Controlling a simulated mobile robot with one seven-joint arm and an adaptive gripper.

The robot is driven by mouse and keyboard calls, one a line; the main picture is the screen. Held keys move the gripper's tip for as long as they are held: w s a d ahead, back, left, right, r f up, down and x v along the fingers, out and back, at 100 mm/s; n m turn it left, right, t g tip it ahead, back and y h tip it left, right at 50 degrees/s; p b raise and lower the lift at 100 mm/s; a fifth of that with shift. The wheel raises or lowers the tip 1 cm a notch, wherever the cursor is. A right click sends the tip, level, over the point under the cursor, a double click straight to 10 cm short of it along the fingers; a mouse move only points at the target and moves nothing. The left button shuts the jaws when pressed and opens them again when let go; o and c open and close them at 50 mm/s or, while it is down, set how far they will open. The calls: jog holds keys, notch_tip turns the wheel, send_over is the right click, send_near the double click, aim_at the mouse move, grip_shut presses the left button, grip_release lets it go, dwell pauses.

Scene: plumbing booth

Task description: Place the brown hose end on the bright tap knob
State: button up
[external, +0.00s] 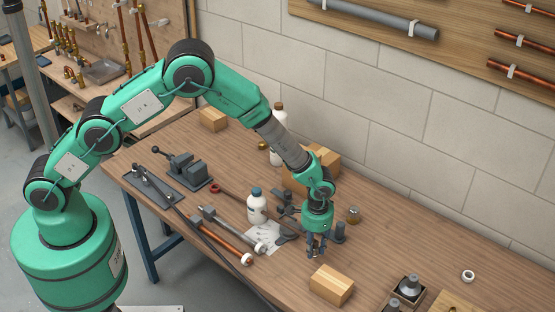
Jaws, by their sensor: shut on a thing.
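My gripper (316,254) points down low over the middle of the workbench, behind a light wooden block (332,285). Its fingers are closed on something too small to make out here. I cannot pick out the brown hose end for certain. A brown copper-coloured pipe (222,239) with a pale end lies on the bench left of my gripper, apart from it.
A white bottle with a blue cap (257,206) stands left of my gripper. A cardboard box (325,160) stands behind the arm. A dark vise (182,172) is at the bench's left. A white ring (468,276) lies right. Bench space behind the ring is clear.

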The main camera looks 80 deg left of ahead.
jog(key=w+a+r+p, duration=0.1)
jog(key=a+r, duration=0.2)
jog(key=a, duration=0.4)
jog(key=w+a+r+n+p, duration=0.1)
jog(key=a+r, duration=0.2)
jog(key=a, duration=0.5)
jog(key=shift+a+r, duration=0.3)
jog(key=shift+r, duration=0.1)
jog(key=p, duration=0.2)
send_over(355, 208)
jog(key=shift+s+d+f, duration=0.1)
jog(key=shift+f, duration=0.65)
jog(key=shift+f, duration=0.1)
jog(key=shift+f+p, duration=0.55)
jog(key=shift+f, duration=1.15)
jog(key=shift+f, duration=0.15)
